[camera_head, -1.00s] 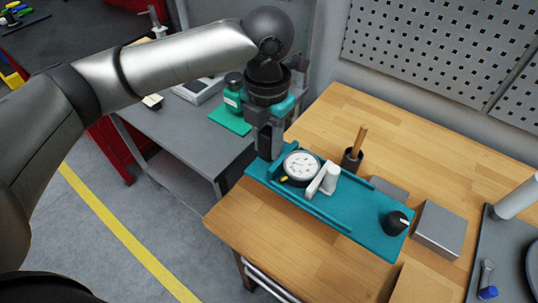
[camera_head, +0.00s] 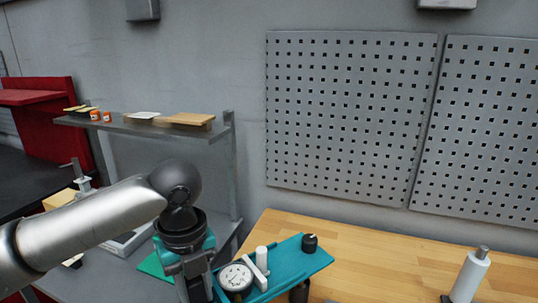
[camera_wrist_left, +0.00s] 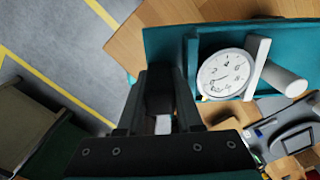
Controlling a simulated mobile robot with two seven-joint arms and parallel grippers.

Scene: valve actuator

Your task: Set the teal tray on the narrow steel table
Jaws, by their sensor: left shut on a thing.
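The teal tray (camera_head: 312,262) appears raised over the wooden bench and slanting in the picture. It carries a round dial gauge (camera_head: 235,277), a white part (camera_head: 262,265) and a black knob (camera_head: 310,242). My left gripper (camera_head: 198,285) is shut on the tray's left end; its fingertips are partly hidden. The wrist view shows the tray (camera_wrist_left: 162,42) with the gauge (camera_wrist_left: 226,75) beside the fingers. The grey steel table (camera_head: 115,278) is left of the bench, partly hidden by my left arm. My right gripper is not in view.
The wooden bench (camera_head: 400,262) has a white cylinder (camera_head: 468,275) at right. A dark cup (camera_head: 299,292) shows below the tray. Pegboards (camera_head: 350,115) cover the wall.

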